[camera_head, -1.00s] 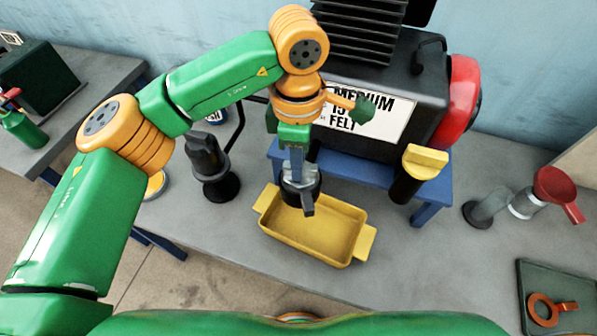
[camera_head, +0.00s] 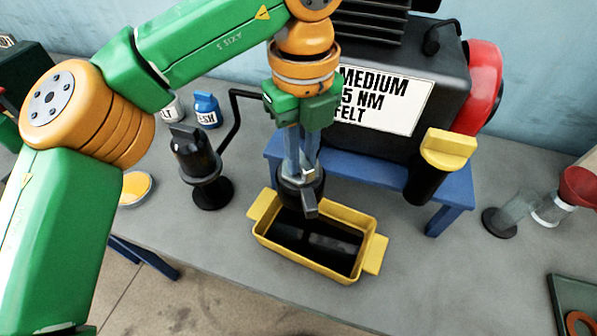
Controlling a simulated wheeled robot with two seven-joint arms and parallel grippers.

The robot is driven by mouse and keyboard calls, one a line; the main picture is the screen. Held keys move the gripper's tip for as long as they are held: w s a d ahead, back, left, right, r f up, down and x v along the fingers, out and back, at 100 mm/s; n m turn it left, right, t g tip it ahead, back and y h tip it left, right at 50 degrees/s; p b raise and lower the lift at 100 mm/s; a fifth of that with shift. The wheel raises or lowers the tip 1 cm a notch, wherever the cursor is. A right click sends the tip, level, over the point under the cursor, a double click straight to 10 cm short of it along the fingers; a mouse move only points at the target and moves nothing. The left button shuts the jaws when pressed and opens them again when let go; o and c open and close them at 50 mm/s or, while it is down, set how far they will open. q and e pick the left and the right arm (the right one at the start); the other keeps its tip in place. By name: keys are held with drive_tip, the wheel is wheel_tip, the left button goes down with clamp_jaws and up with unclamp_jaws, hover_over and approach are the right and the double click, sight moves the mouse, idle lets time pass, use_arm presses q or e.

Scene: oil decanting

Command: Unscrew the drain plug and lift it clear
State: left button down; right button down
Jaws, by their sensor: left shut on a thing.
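My left gripper (camera_head: 302,150) reaches down in front of the machine and is shut on the drain plug (camera_head: 301,194), a dark round piece with a small bar at its lower side. The plug is above the back part of the yellow tray (camera_head: 283,259). The gripper's fingers hide part of the plug, and the place where it meets the machine is not clearly visible. Dark oil (camera_head: 318,246) covers the tray's floor. The dark machine (camera_head: 400,60), with a printed white label, stands behind on a blue stand (camera_head: 452,200). My right gripper is not in view.
A black cylinder with a yellow cap (camera_head: 448,148) stands right of the tray, by the stand. A black capped holder (camera_head: 195,155) stands on the left. Blue and white small containers (camera_head: 207,110) are behind it.

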use_arm(q)
drive_tip(key=c, duration=0.7)
unclamp_jaws()
